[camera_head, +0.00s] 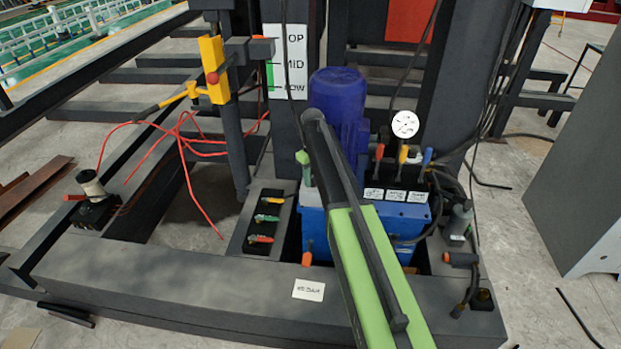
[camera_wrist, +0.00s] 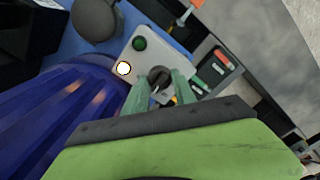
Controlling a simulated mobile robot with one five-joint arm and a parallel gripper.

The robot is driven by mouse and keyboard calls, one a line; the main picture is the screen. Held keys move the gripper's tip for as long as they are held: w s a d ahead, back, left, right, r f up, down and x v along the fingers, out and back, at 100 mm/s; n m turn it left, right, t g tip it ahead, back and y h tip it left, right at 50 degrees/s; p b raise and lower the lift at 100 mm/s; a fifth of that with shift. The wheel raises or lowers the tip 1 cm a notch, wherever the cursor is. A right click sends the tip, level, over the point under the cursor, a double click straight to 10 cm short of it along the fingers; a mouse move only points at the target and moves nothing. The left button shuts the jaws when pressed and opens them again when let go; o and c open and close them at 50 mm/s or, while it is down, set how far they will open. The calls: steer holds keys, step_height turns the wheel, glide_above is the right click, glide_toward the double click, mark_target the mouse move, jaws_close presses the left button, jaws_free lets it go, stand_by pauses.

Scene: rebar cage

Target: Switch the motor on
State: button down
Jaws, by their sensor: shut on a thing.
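The blue motor (camera_head: 338,95) stands upright on a blue tank (camera_head: 318,228) in the head view; its ribbed side (camera_wrist: 65,110) fills the left of the wrist view. A pale switch plate (camera_wrist: 170,50) sits beside the motor. It carries a dark rotary knob (camera_wrist: 158,74), a round green button or lamp (camera_wrist: 139,43) and a white, orange-rimmed round lamp or button (camera_wrist: 124,68). My gripper (camera_wrist: 160,84) has its two green fingers closed around the knob. In the head view my gripper (camera_head: 304,168) is partly hidden behind my arm, and the knob cannot be seen there.
A box with several coloured levers (camera_head: 264,222) stands left of the tank. A white gauge (camera_head: 405,124) and coloured valve levers (camera_head: 403,154) are to the right. A yellow post fitting (camera_head: 214,70) and loose red hoses (camera_head: 185,140) lie left. Dark steel beams frame the area.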

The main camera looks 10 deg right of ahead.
steer(key=m, duration=0.5)
steer(key=shift+w+d, duration=0.1)
steer(key=shift+m, duration=2.4)
steer(key=c, duration=1)
jaws_free()
steer(key=shift+r, duration=0.1)
